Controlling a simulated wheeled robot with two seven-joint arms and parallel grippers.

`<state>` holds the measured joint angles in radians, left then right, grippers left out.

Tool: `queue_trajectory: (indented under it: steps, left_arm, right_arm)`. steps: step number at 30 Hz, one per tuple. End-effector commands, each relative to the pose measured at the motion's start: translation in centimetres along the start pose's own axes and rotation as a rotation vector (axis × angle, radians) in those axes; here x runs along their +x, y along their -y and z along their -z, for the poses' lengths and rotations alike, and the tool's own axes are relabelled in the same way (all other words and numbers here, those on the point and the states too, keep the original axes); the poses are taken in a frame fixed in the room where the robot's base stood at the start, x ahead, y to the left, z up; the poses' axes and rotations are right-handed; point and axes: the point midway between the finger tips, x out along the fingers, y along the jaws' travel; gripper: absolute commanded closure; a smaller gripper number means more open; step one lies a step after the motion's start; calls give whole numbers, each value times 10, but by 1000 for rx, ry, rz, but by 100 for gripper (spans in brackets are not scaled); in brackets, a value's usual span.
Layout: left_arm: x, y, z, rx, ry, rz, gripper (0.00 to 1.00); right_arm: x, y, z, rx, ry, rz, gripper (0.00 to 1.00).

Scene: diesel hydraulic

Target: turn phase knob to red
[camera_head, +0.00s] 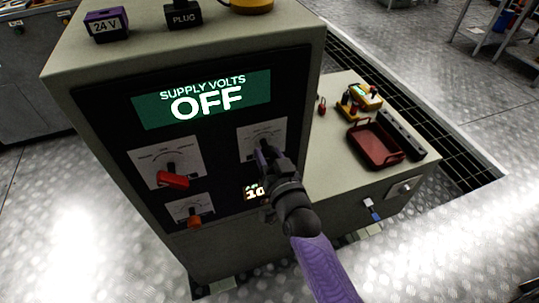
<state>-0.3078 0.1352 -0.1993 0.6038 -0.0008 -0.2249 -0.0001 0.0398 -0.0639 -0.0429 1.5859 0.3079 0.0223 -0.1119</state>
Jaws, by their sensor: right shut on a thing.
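The grey control cabinet (237,247) has a black front panel with a green display (200,97) reading "SUPPLY VOLTS OFF". A white dial plate (247,135) is at the panel's right. My right gripper (264,148) reaches this plate from below right and is shut on its dark knob, which it mostly hides. The knob's pointing direction and any red mark are unclear. At the left, another dial plate (150,157) carries a knob with a red handle (172,179). Below it is a small dial with an orange-red knob (194,220). My left gripper is out of view.
A small lit readout (252,192) is partly hidden by my right gripper. A red tray (375,145) and yellow meter (365,95) sit on the side bench at right.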

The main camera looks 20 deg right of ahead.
Motion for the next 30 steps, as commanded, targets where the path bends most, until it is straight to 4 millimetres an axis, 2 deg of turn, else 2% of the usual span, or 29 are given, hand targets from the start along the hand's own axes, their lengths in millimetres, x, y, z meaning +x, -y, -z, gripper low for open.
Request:
queue_trajectory:
  steps: [11,20,30]
  left_arm:
    - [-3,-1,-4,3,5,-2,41]
    - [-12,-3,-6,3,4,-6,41]
    - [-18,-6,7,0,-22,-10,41]
  right_arm:
    - [0,0,0,48,1,0,100]
    - [0,1,1,252,2,0,100]
    - [0,2,0,509,3,0,100]
